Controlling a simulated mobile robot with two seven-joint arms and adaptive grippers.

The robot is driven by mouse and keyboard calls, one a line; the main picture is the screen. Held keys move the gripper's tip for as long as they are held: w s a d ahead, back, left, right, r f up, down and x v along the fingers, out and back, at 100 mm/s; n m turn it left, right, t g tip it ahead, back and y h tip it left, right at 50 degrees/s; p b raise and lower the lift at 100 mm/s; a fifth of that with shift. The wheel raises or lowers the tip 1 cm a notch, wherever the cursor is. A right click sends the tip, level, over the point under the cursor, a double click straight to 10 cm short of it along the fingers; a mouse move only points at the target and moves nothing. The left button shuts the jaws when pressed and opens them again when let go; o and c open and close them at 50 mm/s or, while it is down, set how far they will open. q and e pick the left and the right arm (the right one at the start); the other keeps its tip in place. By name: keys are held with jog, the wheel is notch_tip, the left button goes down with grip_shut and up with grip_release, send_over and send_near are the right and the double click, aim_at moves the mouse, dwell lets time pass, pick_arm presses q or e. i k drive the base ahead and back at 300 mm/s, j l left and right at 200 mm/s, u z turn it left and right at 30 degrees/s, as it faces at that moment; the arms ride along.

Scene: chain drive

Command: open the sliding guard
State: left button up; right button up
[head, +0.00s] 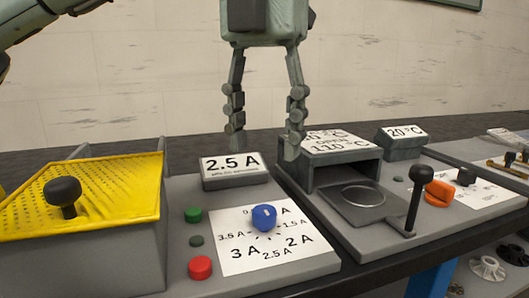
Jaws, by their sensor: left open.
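The yellow perforated guard (105,192) covers the grey housing (85,270) at the left of the bench. A black knob (63,194) stands up from its near left part. The guard lies over the top of the housing, which hides what is inside. My left gripper (264,144) hangs fingers down at the upper middle, with its two fingers apart and nothing between them. It is well to the right of the guard and apart from the knob. My right gripper is not in view.
A 2.5 A sign (232,168) and a blue dial (264,217) with green and red buttons stand right of the guard. Further right are a grey box (330,158), a lever (416,200) and an orange knob (439,192). The space above the guard is clear.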

aim_at(64, 193)
jog(key=k, duration=1.4)
